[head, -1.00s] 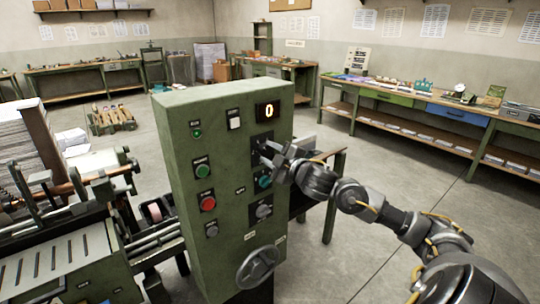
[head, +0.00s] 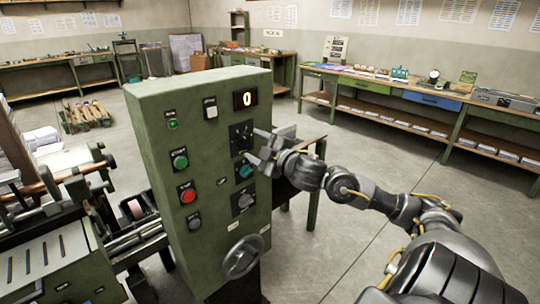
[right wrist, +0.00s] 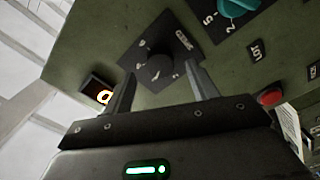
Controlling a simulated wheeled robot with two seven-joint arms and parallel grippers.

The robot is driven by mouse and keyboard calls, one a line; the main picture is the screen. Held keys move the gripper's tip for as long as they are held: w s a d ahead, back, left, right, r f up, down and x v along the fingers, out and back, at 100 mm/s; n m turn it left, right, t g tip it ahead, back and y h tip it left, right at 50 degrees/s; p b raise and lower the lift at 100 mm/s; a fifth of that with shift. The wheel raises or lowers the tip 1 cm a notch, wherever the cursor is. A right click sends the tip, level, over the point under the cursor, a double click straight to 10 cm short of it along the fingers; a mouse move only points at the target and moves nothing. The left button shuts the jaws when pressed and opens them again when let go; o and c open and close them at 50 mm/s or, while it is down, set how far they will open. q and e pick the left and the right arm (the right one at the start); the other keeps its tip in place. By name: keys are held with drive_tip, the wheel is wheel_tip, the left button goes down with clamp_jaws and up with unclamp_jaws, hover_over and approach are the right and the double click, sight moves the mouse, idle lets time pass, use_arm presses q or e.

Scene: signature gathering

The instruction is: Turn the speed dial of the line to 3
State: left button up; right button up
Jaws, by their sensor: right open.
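The green control panel (head: 205,215) stands upright with a lit display (head: 245,99) reading 0. A black dial (head: 241,135) on a black plate sits below the display. It also shows in the right wrist view (right wrist: 158,66). A teal knob (head: 245,171) sits lower, and the right wrist view shows numerals such as 5 and 2 beside this teal knob (right wrist: 236,6). My right gripper (head: 257,146) is open and empty in front of the panel, its fingers pointing at the black dial's plate. In the right wrist view the fingertips (right wrist: 159,74) lie either side of the black dial, apparently apart from it.
Green (head: 180,158) and red (head: 188,193) buttons, a lower black knob (head: 244,201) and a handwheel (head: 243,257) are on the panel. Machine rollers stand at left. A workbench (head: 395,97) runs along the back wall. The floor at right is clear.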

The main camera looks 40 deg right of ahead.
drive_tip(key=s, duration=0.8)
drive_tip(key=shift+b, duration=0.45)
drive_tip(key=shift+a, duration=0.1)
